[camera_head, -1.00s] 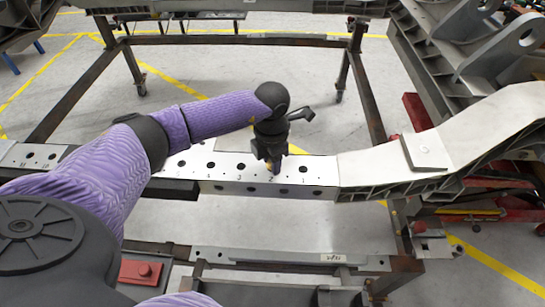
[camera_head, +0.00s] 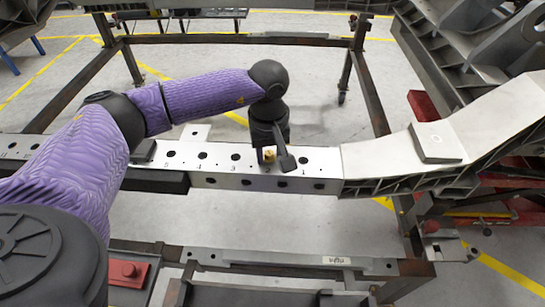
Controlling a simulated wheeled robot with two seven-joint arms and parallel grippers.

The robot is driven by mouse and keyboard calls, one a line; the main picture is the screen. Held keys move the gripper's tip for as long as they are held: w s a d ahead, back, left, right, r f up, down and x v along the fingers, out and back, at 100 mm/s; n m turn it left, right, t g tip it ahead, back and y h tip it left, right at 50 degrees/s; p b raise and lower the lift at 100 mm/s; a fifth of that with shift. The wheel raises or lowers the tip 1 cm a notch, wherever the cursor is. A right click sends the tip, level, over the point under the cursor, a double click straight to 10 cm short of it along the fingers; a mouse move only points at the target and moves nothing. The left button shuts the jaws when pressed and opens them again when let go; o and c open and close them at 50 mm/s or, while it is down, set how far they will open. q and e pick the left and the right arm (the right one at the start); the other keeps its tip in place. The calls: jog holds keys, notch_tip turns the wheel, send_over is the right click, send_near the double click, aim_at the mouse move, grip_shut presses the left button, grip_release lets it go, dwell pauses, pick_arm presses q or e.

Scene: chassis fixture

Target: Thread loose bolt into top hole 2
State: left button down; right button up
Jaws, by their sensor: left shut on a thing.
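The long pale metal beam (camera_head: 222,168) crosses the middle, with a row of numbered holes in its top. Top hole 1 (camera_head: 308,158) and top hole 3 (camera_head: 235,157) are open to view. My left gripper (camera_head: 271,155) points down over the hole 2 position, between those two. It is shut on the loose bolt (camera_head: 268,155), a small brass-coloured piece showing beside a dark finger. Hole 2 is hidden by the gripper and bolt, so I cannot tell how far the bolt is in it. My right gripper is not in view.
A raised grey bracket (camera_head: 435,143) sits on the angled plate at the right. A lower rail (camera_head: 300,261) runs in front. The space above the beam's right part is clear.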

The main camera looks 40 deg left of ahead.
pick_arm(q)
jog(key=shift+s+a+f+m, duration=0.2)
jog(key=shift+f+m, duration=0.1)
jog(key=shift+f, duration=0.15)
jog(key=c, duration=0.6)
grip_release()
jog(key=o, duration=0.3)
jog(key=shift+w+d, duration=0.1)
jog(key=shift+w, duration=0.1)
jog(key=shift+o, duration=0.2)
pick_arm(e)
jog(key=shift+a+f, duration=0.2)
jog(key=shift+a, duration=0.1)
pick_arm(q)
jog(key=shift+r+p, duration=0.35)
jog(key=shift+a+r+p, duration=0.6)
jog(key=shift+r+p, duration=0.1)
jog(key=shift+r, duration=0.15)
jog(key=shift+d, duration=0.15)
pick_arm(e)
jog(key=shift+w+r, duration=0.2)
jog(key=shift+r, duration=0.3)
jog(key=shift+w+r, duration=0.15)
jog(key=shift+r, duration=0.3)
